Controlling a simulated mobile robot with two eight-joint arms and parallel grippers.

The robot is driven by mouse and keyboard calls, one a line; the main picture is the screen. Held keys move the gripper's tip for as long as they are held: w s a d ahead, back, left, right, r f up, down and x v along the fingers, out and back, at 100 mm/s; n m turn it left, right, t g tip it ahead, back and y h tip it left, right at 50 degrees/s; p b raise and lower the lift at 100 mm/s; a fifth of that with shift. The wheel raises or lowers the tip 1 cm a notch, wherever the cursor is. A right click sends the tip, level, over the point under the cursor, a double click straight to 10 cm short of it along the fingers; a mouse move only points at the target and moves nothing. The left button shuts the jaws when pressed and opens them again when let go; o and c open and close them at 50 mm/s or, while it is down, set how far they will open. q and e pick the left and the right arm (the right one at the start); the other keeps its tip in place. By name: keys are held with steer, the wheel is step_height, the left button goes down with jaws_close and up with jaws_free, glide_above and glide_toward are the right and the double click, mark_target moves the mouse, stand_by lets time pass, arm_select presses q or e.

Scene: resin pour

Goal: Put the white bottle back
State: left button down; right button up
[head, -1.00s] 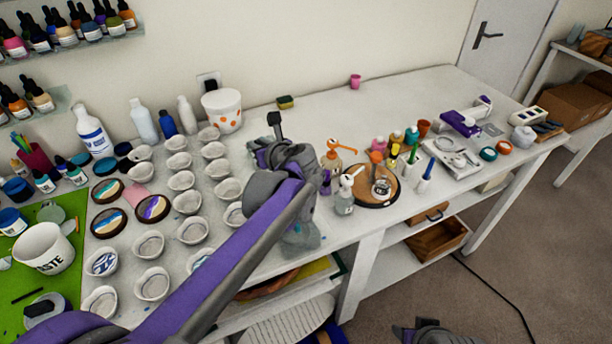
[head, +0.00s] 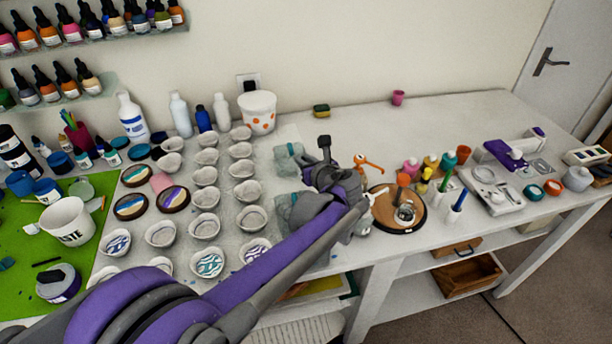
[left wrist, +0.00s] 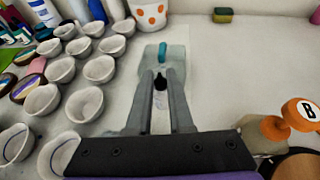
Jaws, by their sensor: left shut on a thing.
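My left gripper (head: 335,185) is over the table between the white cups and the round wooden tray. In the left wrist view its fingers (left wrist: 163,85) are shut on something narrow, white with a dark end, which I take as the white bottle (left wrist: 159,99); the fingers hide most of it. A pale grey-green thing with a teal part (left wrist: 165,55) lies just beyond the fingertips. In the head view, grey-green shapes (head: 288,160) show beside the gripper, and the arm hides what is below. My right gripper is not in view.
Rows of white cups (head: 205,199) stand left of the gripper. White bottles (head: 180,114) and a spotted bucket (head: 257,112) stand at the wall. The table behind, near the sponge (head: 321,110), is clear.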

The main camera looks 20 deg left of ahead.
arm_select(q)
steer(key=shift+f, duration=2.2)
steer(key=shift+f+b, duration=0.2)
steer(key=shift+b, duration=0.1)
steer(key=c, duration=0.8)
jaws_free()
steer(key=shift+r, duration=0.15)
steer(key=shift+s+d+r, duration=0.1)
steer(key=shift+d+r, duration=0.1)
steer(key=v, duration=1.1)
steer(key=shift+s+d, duration=0.2)
